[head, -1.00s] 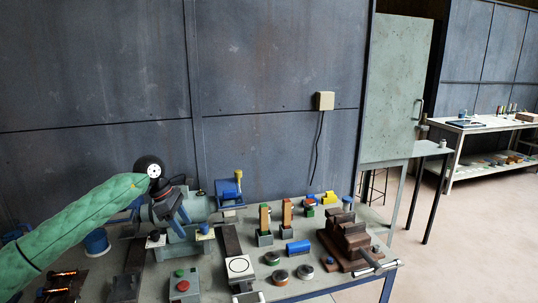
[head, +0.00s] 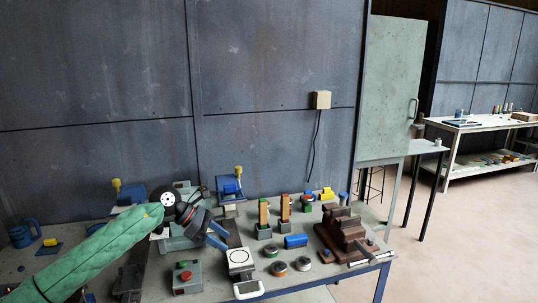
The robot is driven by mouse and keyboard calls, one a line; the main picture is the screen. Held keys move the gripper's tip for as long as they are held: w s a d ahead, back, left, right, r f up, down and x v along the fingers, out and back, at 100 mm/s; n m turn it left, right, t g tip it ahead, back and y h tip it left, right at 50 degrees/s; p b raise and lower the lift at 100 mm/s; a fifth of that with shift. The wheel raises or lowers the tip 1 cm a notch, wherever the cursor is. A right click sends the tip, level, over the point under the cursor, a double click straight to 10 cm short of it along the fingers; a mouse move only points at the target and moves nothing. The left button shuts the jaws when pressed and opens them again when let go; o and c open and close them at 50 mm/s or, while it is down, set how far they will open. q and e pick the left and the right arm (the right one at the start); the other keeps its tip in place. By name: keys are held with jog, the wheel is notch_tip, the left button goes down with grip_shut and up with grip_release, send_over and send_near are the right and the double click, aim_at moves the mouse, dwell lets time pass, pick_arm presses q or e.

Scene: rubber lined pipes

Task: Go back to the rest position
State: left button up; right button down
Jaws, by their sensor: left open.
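My left arm, in a green quilted sleeve, reaches in from the left in the head view. Its gripper (head: 220,236) is open, with blue-grey fingers pointing right and down. Nothing shows between the fingers. It hovers over the workbench (head: 330,275), close behind a white plate with a black ring (head: 240,257); whether it touches anything cannot be told. The arm and wrist hide part of the grey-green machine behind them. My right gripper is not in view.
A control box with red and green buttons (head: 187,278) stands in front of the arm. A brown vise (head: 345,237), a blue cylinder (head: 296,241) and several round pucks lie to the right. A blue mug (head: 24,233) stands at far left. The wall is behind.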

pick_arm(q)
jog(key=s+d+r+n+t+h, duration=0.4)
jog(key=s+d+n+t+h, duration=0.3)
jog(key=d+n+h, duration=0.5)
jog(key=s+a+f+n+t+y, duration=0.4)
jog(key=a+f+n+y, duration=0.6)
jog(key=n, duration=0.6)
jog(key=s+a+f+n+t+y, duration=0.45)
jog(key=a+f+n+y, duration=0.2)
jog(key=n+y, duration=0.7)
jog(key=s+a+f+n+g+h, duration=0.1)
jog(key=s+f+n+g, duration=0.6)
jog(key=s, duration=0.7)
jog(key=s+a+f+n+g+h, duration=0.1)
jog(key=s+a+f+n+g, duration=0.3)
jog(key=s+f, duration=0.75)
jog(key=s+d+f+m+g, duration=0.1)
jog(key=d+f+m+g, duration=0.2)
jog(key=f, duration=1.8)
jog(key=s+d+f, duration=0.1)
jog(key=s+f, duration=0.2)
jog(key=f, duration=0.7)
jog(key=s+d+f+n, duration=0.1)
jog(key=s+f, duration=0.2)
jog(key=f, duration=0.7)
jog(key=shift+s+d, duration=0.15)
jog(key=shift+s, duration=0.25)
